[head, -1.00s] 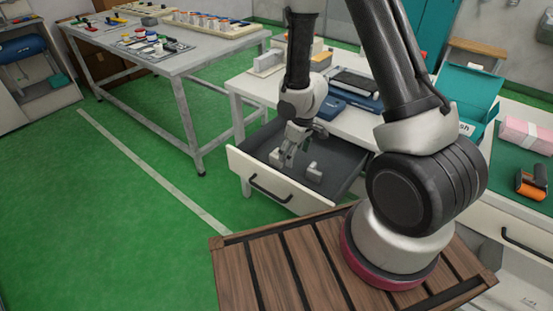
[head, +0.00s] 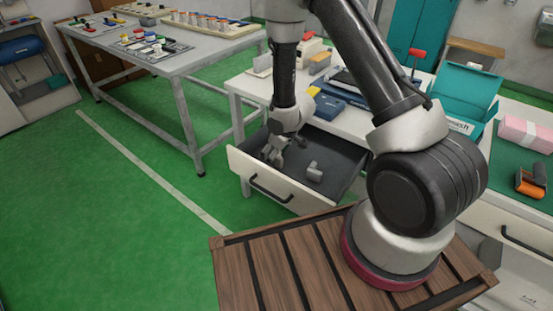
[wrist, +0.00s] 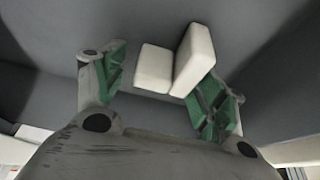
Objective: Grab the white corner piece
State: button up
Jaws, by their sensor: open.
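The white corner piece (wrist: 174,62) shows in the wrist view as two joined blocks in an L shape, lying on the grey drawer floor. It lies just beyond and between the green-padded fingers of my gripper (wrist: 163,78); its right end is close to the right finger, and I cannot tell whether they touch. In the head view my gripper (head: 272,157) points down into the open drawer (head: 283,198), near its left side, open. A pale piece (head: 314,171) lies in the drawer right of it. I cannot tell from the head view what lies under the fingers.
The drawer's walls and front stand close around my gripper. The white desk (head: 245,86) above holds a blue device (head: 328,106) and a teal box (head: 468,98). A grey table (head: 165,62) with trays stands at the back left. The green floor on the left is clear.

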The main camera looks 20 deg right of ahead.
jog(key=c, duration=0.9)
jog(key=shift+o, duration=0.2)
jog(key=shift+r, duration=0.1)
